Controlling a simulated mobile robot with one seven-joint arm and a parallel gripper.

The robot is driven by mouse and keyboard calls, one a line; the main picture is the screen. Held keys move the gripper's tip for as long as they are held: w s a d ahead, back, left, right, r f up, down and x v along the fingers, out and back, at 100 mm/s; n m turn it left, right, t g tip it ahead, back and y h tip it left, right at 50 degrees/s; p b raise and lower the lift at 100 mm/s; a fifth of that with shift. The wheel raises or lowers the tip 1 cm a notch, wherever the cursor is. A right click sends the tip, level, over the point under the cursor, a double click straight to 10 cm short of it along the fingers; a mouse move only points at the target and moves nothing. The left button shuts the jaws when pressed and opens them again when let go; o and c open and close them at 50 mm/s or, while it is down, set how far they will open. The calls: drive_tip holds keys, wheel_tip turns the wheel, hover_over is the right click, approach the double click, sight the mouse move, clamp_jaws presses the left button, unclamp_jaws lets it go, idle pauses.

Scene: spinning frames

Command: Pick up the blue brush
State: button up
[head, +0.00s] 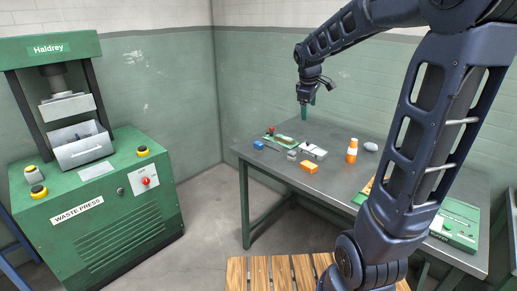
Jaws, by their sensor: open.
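A small blue item (258,145) lies near the left edge of the grey workbench (335,182). A thin dark piece seems to extend from it to the right; it may be the blue brush, but it is too small to be sure. My gripper (308,105) hangs above the back of the bench, fingers pointing down, to the right of and well above the blue item. It is open, with nothing seen between the fingers.
Close to the blue item are a green tray (286,138), a pale tray (313,152) and an orange block (309,167). An orange bottle (352,151) and a grey lump (371,146) stand farther right. A green case (455,226) lies at right. A waste press (95,190) stands left.

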drive_tip(key=w+a+f+n+h, duration=0.1)
drive_tip(key=w+a+f+n, duration=0.3)
drive_tip(key=w, duration=0.4)
drive_tip(key=w+a+f+n, duration=0.4)
drive_tip(key=w+a, duration=0.1)
drive_tip(key=w, duration=0.3)
drive_tip(key=n, duration=0.7)
approach(258, 143)
drive_tip(key=shift+h, duration=0.3)
drive_tip(key=x, duration=1.1)
drive_tip(key=shift+s+a+f, duration=0.1)
drive_tip(key=shift+a+f, duration=0.15)
drive_tip(key=shift+a, duration=0.05)
drive_tip(key=shift+c, duration=0.2)
drive_tip(key=c, duration=1)
